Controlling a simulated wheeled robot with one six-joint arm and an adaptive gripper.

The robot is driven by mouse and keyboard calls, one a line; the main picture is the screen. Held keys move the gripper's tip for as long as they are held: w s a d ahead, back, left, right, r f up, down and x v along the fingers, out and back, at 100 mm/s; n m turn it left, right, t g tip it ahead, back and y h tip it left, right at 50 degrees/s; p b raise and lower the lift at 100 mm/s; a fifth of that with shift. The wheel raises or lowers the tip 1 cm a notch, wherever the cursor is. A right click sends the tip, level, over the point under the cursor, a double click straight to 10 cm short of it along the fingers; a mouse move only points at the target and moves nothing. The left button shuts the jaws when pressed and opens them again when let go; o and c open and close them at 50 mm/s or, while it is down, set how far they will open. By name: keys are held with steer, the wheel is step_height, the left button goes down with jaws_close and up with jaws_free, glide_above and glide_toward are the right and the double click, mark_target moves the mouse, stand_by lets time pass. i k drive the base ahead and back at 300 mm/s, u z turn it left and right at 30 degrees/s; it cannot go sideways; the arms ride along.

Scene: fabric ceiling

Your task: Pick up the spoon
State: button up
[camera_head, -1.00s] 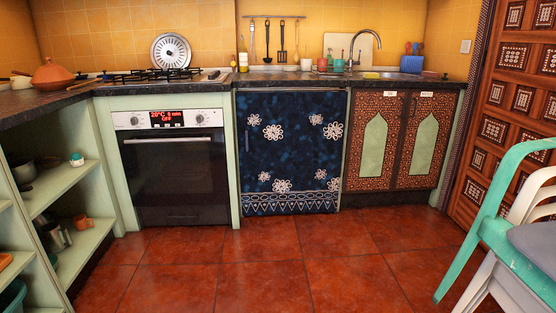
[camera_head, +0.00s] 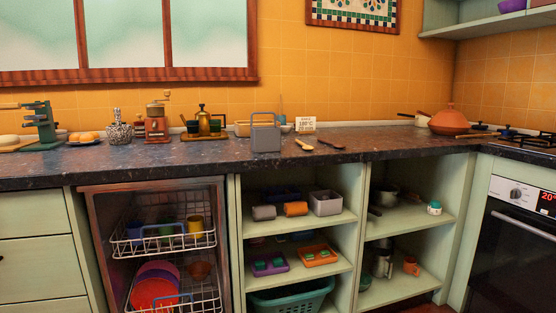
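Two small long utensils lie on the dark countertop (camera_head: 400,141) near the middle of the view. One is pale with a darker end (camera_head: 304,145), and the other is dark brown (camera_head: 331,144). Either could be the spoon; they are too small for me to tell which. Both lie right of a grey object with a loop handle (camera_head: 265,136). My gripper is not in view.
A card sign (camera_head: 306,125) stands behind the utensils. A wooden grinder (camera_head: 157,122) and a teapot tray (camera_head: 204,125) are to the left, a clay tagine (camera_head: 456,119) to the right. Open shelves (camera_head: 300,227) and a dish rack (camera_head: 165,240) are below the counter.

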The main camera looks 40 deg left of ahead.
mark_target(305, 147)
steer(key=u, duration=0.8)
steer(key=i, duration=1.45)
steer(key=u, duration=0.45)
